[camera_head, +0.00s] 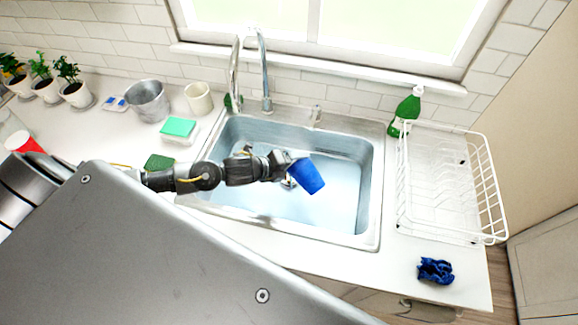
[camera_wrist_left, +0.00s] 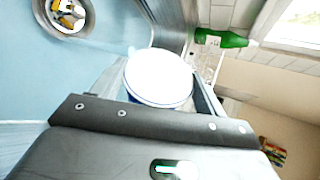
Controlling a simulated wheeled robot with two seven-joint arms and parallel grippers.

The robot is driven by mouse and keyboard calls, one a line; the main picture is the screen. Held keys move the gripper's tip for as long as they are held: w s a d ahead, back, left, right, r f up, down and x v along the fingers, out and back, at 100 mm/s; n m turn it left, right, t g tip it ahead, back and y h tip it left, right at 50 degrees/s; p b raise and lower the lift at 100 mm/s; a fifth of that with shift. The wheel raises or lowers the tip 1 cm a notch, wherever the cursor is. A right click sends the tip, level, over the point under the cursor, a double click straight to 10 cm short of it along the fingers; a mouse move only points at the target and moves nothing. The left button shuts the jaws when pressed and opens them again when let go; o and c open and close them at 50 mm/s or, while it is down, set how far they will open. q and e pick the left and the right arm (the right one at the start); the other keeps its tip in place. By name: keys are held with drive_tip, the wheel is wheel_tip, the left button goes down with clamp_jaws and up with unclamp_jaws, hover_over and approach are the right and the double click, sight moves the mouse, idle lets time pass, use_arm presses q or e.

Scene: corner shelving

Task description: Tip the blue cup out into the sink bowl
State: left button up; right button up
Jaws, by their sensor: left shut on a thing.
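The blue cup (camera_head: 308,177) is tilted in the air over the sink bowl (camera_head: 340,205). My left gripper (camera_head: 286,165) is shut on it, with the arm coming in from the left across the bowl's edge. In the left wrist view, the cup (camera_wrist_left: 160,78) shows as a round white face with a thin blue edge between the two fingers. I cannot tell whether anything is inside the cup. The drain (camera_wrist_left: 68,14) has some yellow and dark bits in it and is partly hidden by the cup in the head view. My right gripper is not in view.
A tall faucet (camera_head: 265,75) stands behind the bowl. A white wire rack (camera_head: 450,190), a green bottle (camera_head: 408,108) and a crumpled blue cloth (camera_head: 435,270) are on the right. A sponge (camera_head: 178,128), metal pot (camera_head: 148,100) and cream cup (camera_head: 198,98) are on the left.

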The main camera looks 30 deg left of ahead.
use_arm(q)
drive_tip(key=shift+w+a+r+n+h, duration=0.1)
drive_tip(key=shift+w+a+n+h, duration=0.15)
drive_tip(key=shift+a, duration=0.2)
drive_tip(key=shift+w+a+n+h, duration=0.1)
drive_tip(key=shift+a+n+h, duration=0.15)
drive_tip(key=shift+a+h, duration=0.15)
idle(0.5)
drive_tip(key=shift+a, duration=0.1)
drive_tip(key=shift+a+n, duration=0.15)
drive_tip(key=shift+n, duration=0.15)
drive_tip(key=shift+c, duration=0.2)
drive_tip(key=shift+w+a+h+b, duration=0.1)
drive_tip(key=shift+h+b, duration=0.15)
drive_tip(key=shift+b, duration=0.05)
drive_tip(key=shift+d+r+m+p, duration=0.1)
drive_tip(key=shift+d+m+p, duration=0.2)
drive_tip(key=shift+d+m, duration=0.1)
idle(0.4)
